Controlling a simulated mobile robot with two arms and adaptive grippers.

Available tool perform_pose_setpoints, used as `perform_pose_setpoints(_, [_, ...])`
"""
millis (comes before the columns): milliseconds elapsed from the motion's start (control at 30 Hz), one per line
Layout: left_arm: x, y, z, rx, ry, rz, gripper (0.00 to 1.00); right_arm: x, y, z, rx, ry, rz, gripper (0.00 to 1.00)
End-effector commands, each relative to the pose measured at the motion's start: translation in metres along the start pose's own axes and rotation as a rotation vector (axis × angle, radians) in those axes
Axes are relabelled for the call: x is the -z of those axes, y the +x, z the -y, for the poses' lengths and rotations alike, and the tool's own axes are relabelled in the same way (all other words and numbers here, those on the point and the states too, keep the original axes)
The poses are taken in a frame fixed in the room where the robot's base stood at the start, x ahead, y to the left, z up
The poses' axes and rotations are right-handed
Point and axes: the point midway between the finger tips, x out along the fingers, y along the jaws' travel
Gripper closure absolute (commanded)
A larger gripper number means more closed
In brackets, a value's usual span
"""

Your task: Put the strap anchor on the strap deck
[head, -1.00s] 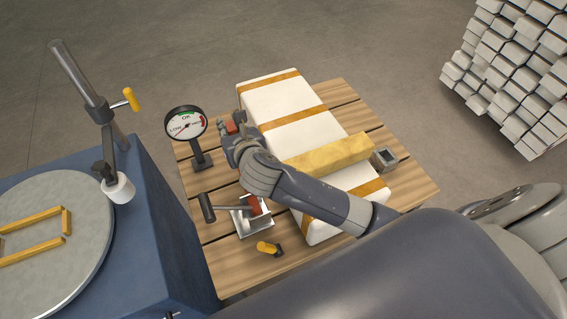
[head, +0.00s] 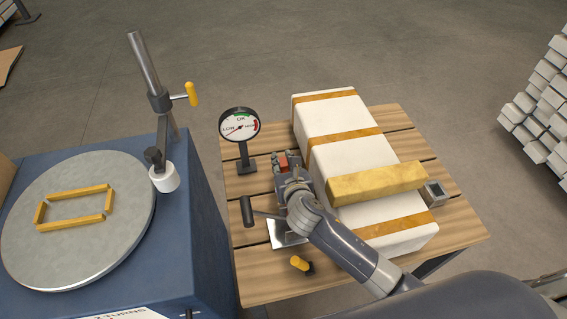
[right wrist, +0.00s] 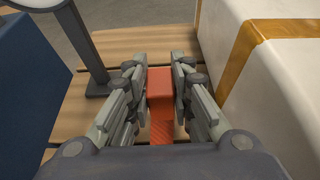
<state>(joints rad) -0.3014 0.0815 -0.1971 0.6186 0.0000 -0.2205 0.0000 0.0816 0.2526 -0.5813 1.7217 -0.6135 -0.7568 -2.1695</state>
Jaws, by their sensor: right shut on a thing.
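The wooden slatted deck (head: 262,288) carries a white strapped package (head: 331,118). My right gripper (head: 285,163) is low over the deck, between the package and the dial gauge. It is shut on a red-orange block (right wrist: 161,84), which stands between the fingers in the right wrist view and shows at the fingertips in the head view. I cannot tell whether the block touches the deck or whether it is the strap anchor. A small grey block with a square opening (head: 437,192) lies on the deck at the package's right. My left gripper is out of view.
The dial gauge (head: 240,126) stands left of my right gripper. A dark crank handle (head: 248,211) and a pale metal plate (head: 278,235) are partly under my arm. A yellow-handled item (head: 300,263) lies in front. A yellow bar (head: 375,184) lies across the package. A turntable (head: 85,255) stands left.

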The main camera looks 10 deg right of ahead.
Motion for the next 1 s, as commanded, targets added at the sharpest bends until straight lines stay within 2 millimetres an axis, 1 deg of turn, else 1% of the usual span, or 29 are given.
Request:
perform_pose_setpoints(67, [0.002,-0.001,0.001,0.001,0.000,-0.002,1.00,-0.003,0.000,0.000,-0.001,0.001,0.004,1.00])
perform_pose_setpoints(267, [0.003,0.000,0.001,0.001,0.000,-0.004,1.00,-0.001,0.001,0.000,0.000,0.000,0.004,1.00])
perform_pose_setpoints(300, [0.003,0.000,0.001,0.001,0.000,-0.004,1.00,0.001,0.001,0.000,0.000,0.000,0.002,0.75])
perform_pose_setpoints(367, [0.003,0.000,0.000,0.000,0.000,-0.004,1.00,0.000,0.001,0.000,0.000,0.000,0.002,0.61])
perform_pose_setpoints(400, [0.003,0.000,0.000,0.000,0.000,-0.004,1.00,0.000,0.001,0.000,0.000,0.000,0.002,0.59])
perform_pose_setpoints(667, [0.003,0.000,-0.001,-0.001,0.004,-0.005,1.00,0.000,0.001,0.000,0.000,0.000,0.002,0.59])
perform_pose_setpoints(767, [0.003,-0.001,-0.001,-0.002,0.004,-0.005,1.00,-0.003,-0.001,0.000,0.000,0.001,0.002,0.59])
perform_pose_setpoints(867, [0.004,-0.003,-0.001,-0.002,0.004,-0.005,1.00,-0.003,-0.011,0.000,-0.001,0.000,0.002,0.59])
perform_pose_setpoints(967, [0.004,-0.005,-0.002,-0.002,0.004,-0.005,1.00,-0.003,-0.028,0.000,0.000,-0.001,0.002,0.59])
perform_pose_setpoints(1000, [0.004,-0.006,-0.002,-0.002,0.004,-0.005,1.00,-0.002,-0.036,0.000,-0.002,-0.001,0.001,0.59])
